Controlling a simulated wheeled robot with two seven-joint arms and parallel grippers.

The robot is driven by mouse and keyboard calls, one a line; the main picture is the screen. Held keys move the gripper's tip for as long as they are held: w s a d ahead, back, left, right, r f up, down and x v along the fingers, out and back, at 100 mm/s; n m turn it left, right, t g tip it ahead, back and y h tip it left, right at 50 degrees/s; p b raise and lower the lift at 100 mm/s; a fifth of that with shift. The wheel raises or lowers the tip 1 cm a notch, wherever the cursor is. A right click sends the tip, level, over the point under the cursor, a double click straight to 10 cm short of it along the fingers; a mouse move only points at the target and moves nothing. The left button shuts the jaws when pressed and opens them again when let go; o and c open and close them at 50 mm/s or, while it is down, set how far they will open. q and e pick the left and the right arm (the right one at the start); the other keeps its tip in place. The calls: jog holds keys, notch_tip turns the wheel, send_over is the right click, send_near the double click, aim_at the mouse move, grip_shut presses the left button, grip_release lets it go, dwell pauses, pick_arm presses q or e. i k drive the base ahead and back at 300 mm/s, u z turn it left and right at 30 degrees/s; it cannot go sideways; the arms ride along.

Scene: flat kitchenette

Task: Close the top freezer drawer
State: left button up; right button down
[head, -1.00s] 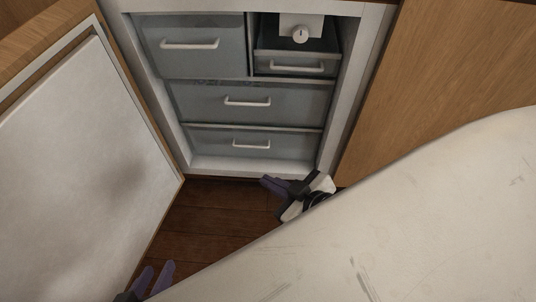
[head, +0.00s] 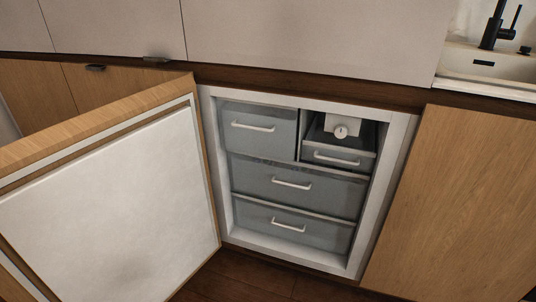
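The freezer (head: 212,95) stands open in the head view, with its door (head: 115,205) swung out to the left. At the upper left inside is a wide drawer (head: 258,141) with a white handle. At the upper right is a smaller, shallow drawer (head: 338,162) below a white box with a round knob (head: 341,132). Below them are a middle drawer (head: 297,191) and a bottom drawer (head: 292,229), both with white handles. Neither of my grippers is in view.
A wooden cabinet panel (head: 460,205) lies right of the freezer. A sink (head: 490,62) with a black tap (head: 497,28) is at the upper right. Dark wooden floor (head: 235,275) shows below the freezer. The open door takes up the left side.

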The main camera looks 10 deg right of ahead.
aim_at(255, 132)
jog(key=z, duration=0.2)
jog(key=i, duration=1)
jog(key=u, duration=0.2)
